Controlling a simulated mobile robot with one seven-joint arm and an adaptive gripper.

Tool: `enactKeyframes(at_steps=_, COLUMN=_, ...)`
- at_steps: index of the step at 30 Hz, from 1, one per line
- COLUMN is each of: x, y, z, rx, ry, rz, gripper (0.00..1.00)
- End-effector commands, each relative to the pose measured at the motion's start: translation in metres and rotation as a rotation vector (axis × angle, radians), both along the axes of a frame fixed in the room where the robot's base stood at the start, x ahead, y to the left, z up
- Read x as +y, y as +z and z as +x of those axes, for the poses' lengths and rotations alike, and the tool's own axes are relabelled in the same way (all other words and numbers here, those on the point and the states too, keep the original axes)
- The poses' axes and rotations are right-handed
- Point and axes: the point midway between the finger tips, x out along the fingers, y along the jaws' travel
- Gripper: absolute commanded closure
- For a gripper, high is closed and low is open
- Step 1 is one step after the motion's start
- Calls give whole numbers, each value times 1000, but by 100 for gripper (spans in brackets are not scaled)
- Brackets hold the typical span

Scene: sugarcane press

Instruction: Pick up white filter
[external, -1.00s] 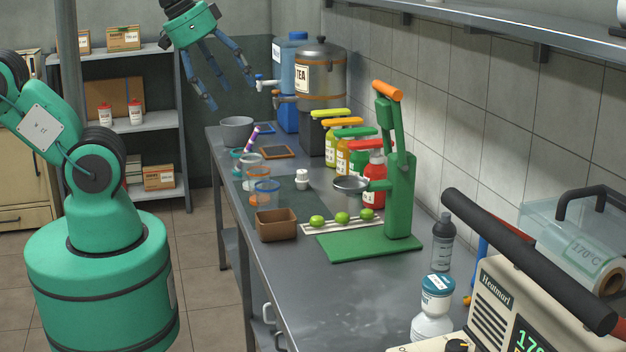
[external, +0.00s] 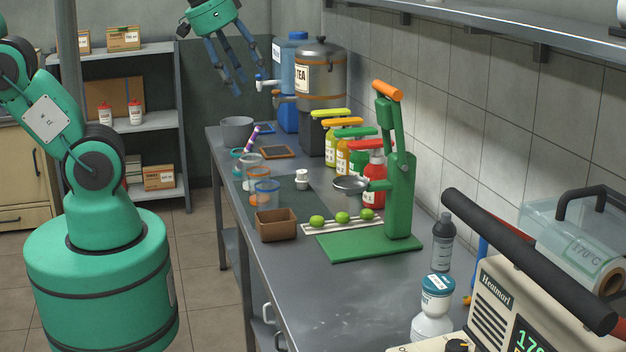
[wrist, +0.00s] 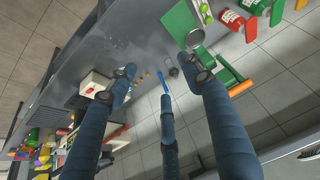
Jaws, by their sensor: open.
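A small white piece (external: 302,179), probably the white filter, stands on the dark mat (external: 287,203) on the counter, left of the green press (external: 401,190) in the external view. I cannot make it out in the wrist view. My gripper (external: 234,84) hangs high above the far end of the counter, with its blue fingers spread and empty. It is well apart from the white piece. In the wrist view my gripper (wrist: 160,86) has its fingers open, with the press (wrist: 225,72) and its green board (wrist: 187,22) beyond them.
Clear cups (external: 264,191), a brown box (external: 277,226) and limes (external: 342,217) surround the mat. Bottles (external: 372,176) and a tea urn (external: 320,75) stand along the wall. A shelf (external: 480,35) overhangs the right side. The near counter middle is clear.

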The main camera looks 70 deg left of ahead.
Motion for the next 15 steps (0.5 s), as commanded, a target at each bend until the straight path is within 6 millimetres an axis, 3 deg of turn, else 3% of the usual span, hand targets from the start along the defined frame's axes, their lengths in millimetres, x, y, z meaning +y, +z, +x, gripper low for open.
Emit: enactKeyframes(at_steps=15, x=66, y=17, z=103, rx=88, ry=149, rz=-17, gripper=50)
